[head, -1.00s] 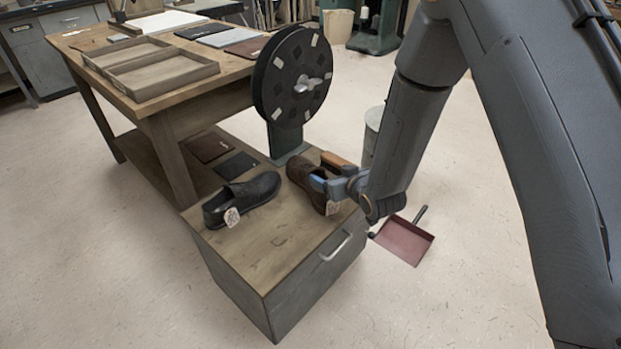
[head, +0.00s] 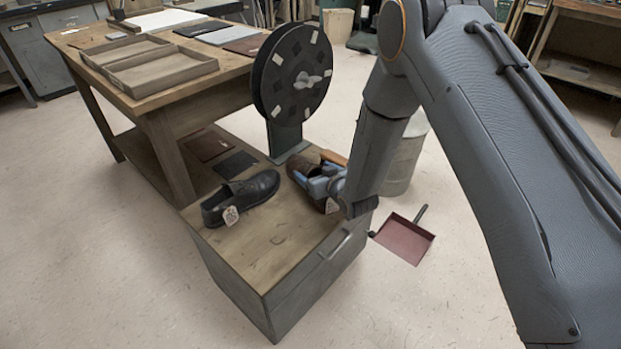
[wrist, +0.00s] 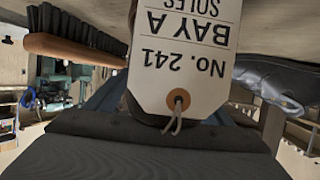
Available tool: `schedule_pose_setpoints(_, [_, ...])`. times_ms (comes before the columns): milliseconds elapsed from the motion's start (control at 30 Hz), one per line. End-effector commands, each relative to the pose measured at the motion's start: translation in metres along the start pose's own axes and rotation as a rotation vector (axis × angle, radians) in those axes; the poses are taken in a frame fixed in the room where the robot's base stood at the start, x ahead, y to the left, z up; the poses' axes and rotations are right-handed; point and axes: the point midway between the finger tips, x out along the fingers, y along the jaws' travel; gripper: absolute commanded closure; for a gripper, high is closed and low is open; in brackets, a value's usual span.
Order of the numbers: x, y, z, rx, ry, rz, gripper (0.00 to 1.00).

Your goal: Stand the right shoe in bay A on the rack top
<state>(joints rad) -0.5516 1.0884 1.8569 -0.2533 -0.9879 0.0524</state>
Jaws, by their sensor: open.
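In the wrist view a tag (wrist: 190,55) reading "No. 241 BAY A SOLES" hangs upside down close to the camera, covering what lies between the fingers. A black shoe (head: 246,195) with its own tag (head: 230,215) stands to the left. No bay label shows on any rack.
A wooden-handled brush (wrist: 75,48) lies just beside the brown shoe. A dark wheel (head: 291,72) on a green stand rises behind it. A workbench with a two-compartment tray (head: 160,75) stands at the left. A bin (head: 405,160) and red dustpan (head: 403,240) are at the right.

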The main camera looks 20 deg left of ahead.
Motion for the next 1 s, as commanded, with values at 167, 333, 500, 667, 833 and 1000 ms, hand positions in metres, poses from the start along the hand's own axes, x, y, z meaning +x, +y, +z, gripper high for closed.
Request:
schedule_pose_setpoints(167, [0.001,0.000,0.000,0.001,0.000,0.000,0.25])
schedule_pose_setpoints(333, [0.000,0.000,0.000,0.001,0.000,0.000,0.47])
schedule_pose_setpoints(500, [0.000,0.000,0.000,0.001,-0.001,0.001,0.76])
schedule_pose_setpoints(667, [0.001,0.000,-0.001,0.001,0.002,0.001,0.88])
schedule_pose_setpoints(833, [0.000,0.000,-0.003,0.001,0.002,0.001,0.89])
schedule_pose_setpoints(1000, [-0.004,0.000,-0.012,0.000,0.003,0.001,0.89])
